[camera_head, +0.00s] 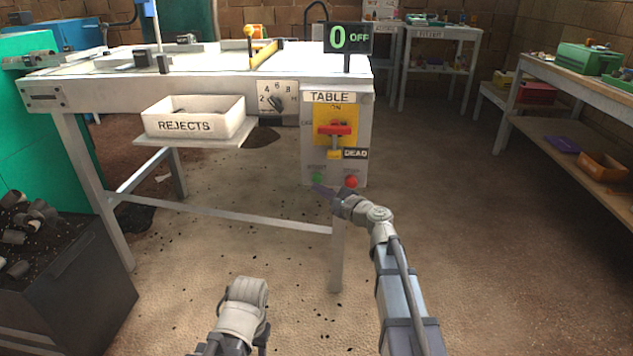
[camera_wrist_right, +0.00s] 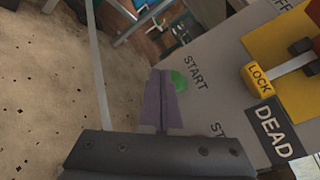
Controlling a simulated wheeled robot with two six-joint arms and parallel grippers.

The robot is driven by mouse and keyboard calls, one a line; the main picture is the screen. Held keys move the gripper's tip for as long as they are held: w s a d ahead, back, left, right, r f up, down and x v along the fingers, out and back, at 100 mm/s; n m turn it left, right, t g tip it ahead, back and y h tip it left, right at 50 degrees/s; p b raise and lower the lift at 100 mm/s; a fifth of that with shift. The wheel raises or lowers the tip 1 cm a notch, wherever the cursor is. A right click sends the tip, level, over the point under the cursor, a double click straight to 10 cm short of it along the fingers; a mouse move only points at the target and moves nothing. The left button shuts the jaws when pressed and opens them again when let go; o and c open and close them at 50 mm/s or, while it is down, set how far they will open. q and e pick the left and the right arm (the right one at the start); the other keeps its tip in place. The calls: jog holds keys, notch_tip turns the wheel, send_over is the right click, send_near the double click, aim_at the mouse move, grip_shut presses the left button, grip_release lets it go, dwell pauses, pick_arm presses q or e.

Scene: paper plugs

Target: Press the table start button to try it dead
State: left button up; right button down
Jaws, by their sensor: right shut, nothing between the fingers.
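The grey table control box (camera_head: 310,140) stands at the table's front right corner. Its green START button (camera_head: 318,178) is low on the left and the red stop button (camera_head: 351,181) low on the right. My right gripper (camera_head: 322,189) is shut and empty, its purple fingers just below the green button. In the right wrist view the fingertips (camera_wrist_right: 161,76) lie beside the green button (camera_wrist_right: 178,80) and overlap its edge; I cannot tell whether they touch.
Above the buttons are a red switch handle (camera_head: 335,129), a yellow LOCK tag (camera_wrist_right: 258,78) and a DEAD label (camera_head: 355,154). A white REJECTS tray (camera_head: 178,125) is left of the box. A table leg (camera_head: 337,255) stands below.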

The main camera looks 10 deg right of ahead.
jog(key=s, duration=0.2)
jog(key=s+a, duration=0.1)
jog(key=s, duration=0.2)
jog(key=shift+a, duration=0.2)
dwell(0.7)
